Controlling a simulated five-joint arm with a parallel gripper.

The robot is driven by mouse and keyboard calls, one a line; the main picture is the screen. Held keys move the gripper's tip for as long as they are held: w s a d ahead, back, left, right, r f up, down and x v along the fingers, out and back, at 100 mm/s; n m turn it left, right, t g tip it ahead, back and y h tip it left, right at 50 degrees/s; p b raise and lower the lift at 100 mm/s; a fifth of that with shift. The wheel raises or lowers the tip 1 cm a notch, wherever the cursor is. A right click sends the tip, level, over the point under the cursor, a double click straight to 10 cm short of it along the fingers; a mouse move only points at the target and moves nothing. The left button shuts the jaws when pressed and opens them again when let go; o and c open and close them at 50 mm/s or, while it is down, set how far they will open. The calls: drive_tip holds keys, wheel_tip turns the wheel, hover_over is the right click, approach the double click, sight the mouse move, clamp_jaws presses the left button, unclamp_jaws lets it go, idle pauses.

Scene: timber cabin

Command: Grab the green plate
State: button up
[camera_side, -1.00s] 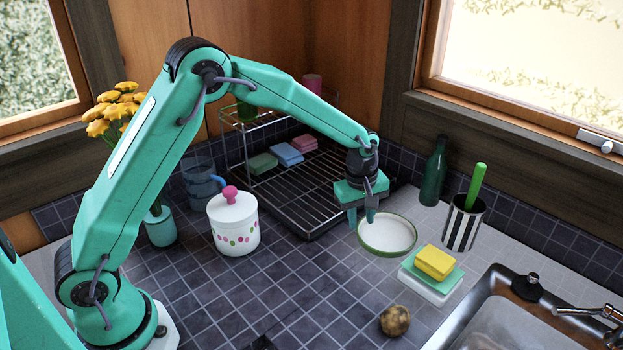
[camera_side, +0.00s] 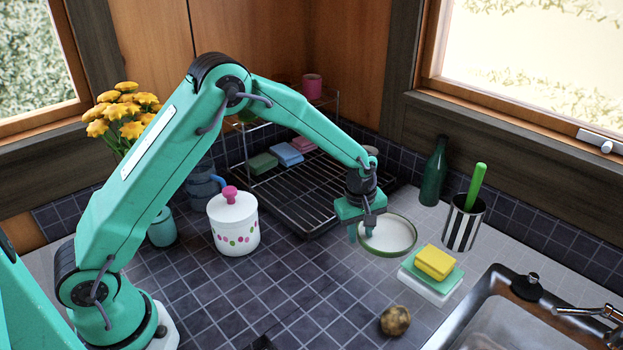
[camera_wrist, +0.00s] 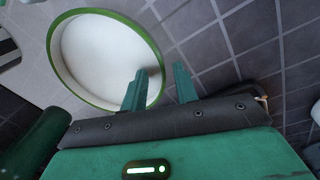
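The green plate is a round white dish with a green rim, lying on the tiled counter right of my gripper in the side view (camera_side: 392,237). In the wrist view it fills the upper left (camera_wrist: 105,58). My gripper (camera_side: 361,234) is over the plate's left edge in the side view, fingers pointing down. In the wrist view my gripper (camera_wrist: 159,88) has its two fingers apart, with the plate's green rim passing between them. One finger is over the white inside and the other is outside the rim. Part of the rim is hidden behind a finger.
A yellow sponge (camera_side: 435,262) lies on a green and white stack beside the plate. A striped holder (camera_side: 463,224) and a green bottle (camera_side: 434,175) stand behind. A dish rack (camera_side: 305,190), a lidded white jar (camera_side: 234,225) and a potato (camera_side: 395,320) surround a clear counter area.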

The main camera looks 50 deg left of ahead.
drive_tip(key=shift+c, duration=0.4)
clamp_jaws()
drive_tip(key=shift+r, duration=0.15)
drive_tip(key=shift+r, duration=0.4)
wheel_tip(320, 180, up, 3)
drive_tip(key=shift+r, duration=0.2)
drive_tip(key=s+d+r, duration=0.6)
drive_tip(key=s+d, duration=0.1)
drive_tip(key=d, duration=0.2)
drive_tip(key=shift+s+r, duration=0.3)
